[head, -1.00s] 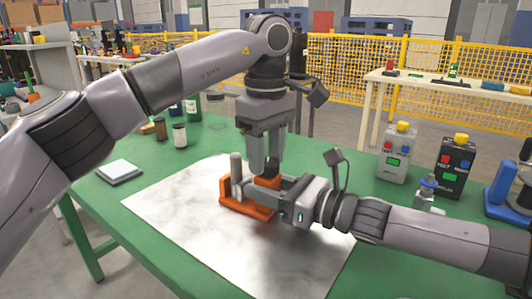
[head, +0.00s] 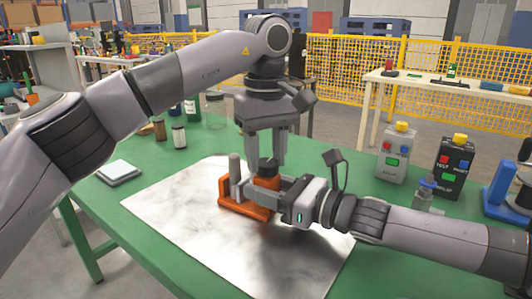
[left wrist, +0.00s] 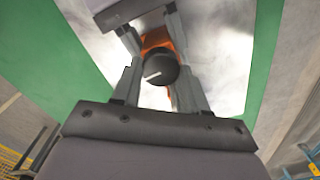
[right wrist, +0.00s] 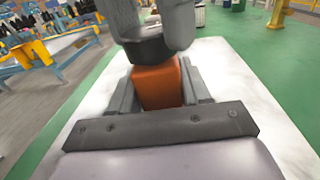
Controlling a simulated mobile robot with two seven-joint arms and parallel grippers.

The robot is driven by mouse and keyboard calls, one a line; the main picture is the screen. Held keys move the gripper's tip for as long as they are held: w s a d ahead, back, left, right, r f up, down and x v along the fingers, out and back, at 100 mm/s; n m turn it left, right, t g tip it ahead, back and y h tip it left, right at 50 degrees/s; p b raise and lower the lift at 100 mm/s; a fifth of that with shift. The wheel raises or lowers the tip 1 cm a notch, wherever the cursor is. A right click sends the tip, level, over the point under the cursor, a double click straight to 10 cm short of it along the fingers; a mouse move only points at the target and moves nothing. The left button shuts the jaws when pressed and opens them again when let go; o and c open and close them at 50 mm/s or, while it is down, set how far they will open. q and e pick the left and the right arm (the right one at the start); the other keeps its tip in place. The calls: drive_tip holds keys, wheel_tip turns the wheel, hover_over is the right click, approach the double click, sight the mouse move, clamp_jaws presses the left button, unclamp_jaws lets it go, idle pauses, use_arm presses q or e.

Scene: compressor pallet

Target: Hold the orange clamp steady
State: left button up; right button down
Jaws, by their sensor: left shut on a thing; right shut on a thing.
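The orange clamp (head: 245,209) stands on a shiny metal plate (head: 190,225). A grey post (head: 235,167) rises at its left side. My right gripper (head: 262,186) comes in from the right and is shut on the clamp's orange body, which shows between its fingers in the right wrist view (right wrist: 158,86). My left gripper (head: 266,157) points down from above and is shut on the clamp's black round knob (left wrist: 160,70), which has a white mark. The left fingers partly hide the knob in the head view.
The plate lies on a green table (head: 165,170). Small bottles (head: 179,136) and a pale square pad (head: 119,172) are at the left. The plate's front is clear.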

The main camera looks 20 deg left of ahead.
sight(266, 161)
use_arm(q)
drive_tip(key=shift+r, duration=0.1)
drive_tip(key=o, duration=1.1)
drive_tip(key=shift+c, duration=0.2)
wheel_tip(266, 161, up, 12)
use_arm(e)
drive_tip(key=shift+c, duration=2.2)
unclamp_jaws()
